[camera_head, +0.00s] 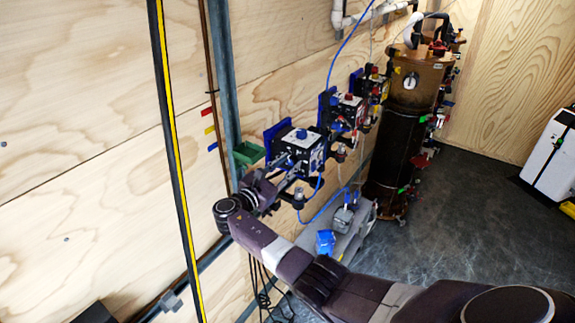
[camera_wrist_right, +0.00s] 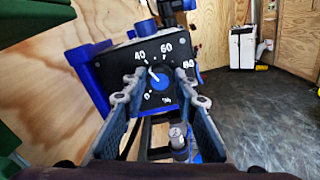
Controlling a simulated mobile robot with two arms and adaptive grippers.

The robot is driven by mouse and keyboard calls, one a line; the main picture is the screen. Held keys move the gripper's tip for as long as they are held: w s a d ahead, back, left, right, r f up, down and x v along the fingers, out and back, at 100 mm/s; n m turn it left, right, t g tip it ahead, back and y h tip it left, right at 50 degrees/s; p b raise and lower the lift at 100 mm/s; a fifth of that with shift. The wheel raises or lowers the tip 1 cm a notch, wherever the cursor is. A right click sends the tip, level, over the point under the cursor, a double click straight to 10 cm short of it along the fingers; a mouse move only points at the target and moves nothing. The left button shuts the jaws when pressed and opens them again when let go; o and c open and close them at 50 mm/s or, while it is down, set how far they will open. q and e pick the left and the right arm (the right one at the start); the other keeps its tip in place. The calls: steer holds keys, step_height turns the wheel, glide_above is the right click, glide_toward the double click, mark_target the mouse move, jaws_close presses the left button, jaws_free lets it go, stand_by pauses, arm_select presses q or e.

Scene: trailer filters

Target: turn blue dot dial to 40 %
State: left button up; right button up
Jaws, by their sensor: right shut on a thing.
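The dial with the blue dot (camera_wrist_right: 159,83) is on the front face of a black box (camera_wrist_right: 118,57), seen in the wrist view. White marks around it read 0, 40, 60 and 80, with a % sign below. The white pointer (camera_wrist_right: 152,73) points up and left, roughly toward the 40 mark. My right gripper (camera_wrist_right: 161,74) has one finger on each side of the dial and is shut on it. In the head view my right gripper (camera_head: 283,164) reaches the nearest wall box (camera_head: 305,148), and the dial is hidden there. My left gripper is not in view.
More boxes with knobs, such as one with a red part (camera_head: 348,110), line the plywood wall. A tall brown and black cylinder (camera_head: 392,140) stands behind them. A green bin (camera_head: 247,153) is left of the nearest box.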

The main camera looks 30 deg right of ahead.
steer(key=o, duration=1.2)
steer(key=shift+c, duration=0.2)
steer(key=shift+a, duration=0.1)
steer(key=v, duration=1.2)
steer(key=shift+f, duration=0.2)
